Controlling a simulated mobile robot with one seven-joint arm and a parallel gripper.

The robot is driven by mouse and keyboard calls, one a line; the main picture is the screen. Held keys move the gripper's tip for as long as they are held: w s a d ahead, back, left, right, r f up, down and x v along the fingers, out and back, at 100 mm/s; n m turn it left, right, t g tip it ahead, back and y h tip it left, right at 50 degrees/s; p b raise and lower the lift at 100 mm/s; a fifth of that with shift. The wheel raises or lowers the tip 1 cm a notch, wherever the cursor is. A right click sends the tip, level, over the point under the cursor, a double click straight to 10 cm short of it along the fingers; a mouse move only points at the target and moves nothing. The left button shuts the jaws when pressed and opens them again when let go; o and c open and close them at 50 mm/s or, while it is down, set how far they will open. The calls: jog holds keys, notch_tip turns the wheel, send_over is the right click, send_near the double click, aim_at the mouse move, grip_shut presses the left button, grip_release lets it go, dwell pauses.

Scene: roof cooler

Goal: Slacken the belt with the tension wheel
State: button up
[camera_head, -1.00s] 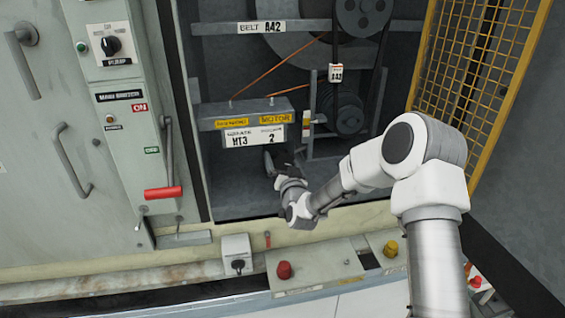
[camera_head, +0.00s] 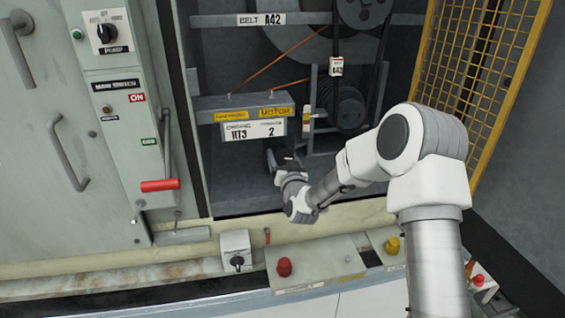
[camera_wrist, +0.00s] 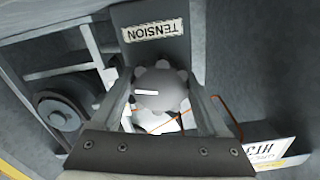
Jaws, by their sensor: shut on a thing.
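The tension wheel (camera_wrist: 160,90) is a grey lobed knob with a white mark on its face, below the TENSION label (camera_wrist: 155,31) in the wrist view. My gripper (camera_wrist: 161,100) has a finger on each side of the wheel and is shut on it. In the head view my gripper (camera_head: 284,165) is low in the open bay, below the motor plate, and hides most of the wheel. The dark belt (camera_head: 381,65) runs between an upper pulley (camera_head: 362,10) and a lower pulley (camera_head: 347,108). I cannot tell how tight it is.
A yellow mesh guard (camera_head: 480,90) stands open at the right. The main switch panel with a red handle (camera_head: 160,185) is at the left. A ledge with a red button (camera_head: 284,267) and a yellow button (camera_head: 392,245) runs below the bay.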

jog(key=n+b, duration=0.1)
jog(key=b, duration=0.1)
jog(key=n+b, duration=0.3)
jog(key=b, duration=0.1)
jog(key=shift+f, duration=0.25)
jog(key=n+b, duration=0.5)
jog(key=b, duration=0.1)
jog(key=shift+n, duration=0.4)
jog(key=n+b, duration=0.5)
jog(key=shift+d+r, duration=0.1)
jog(key=shift+r, duration=0.1)
jog(key=shift+r+n+b, duration=0.15)
jog(key=shift+n+b, duration=0.95)
jog(key=shift+n, duration=0.8)
jog(key=o, duration=1.2)
jog(key=shift+o, duration=0.2)
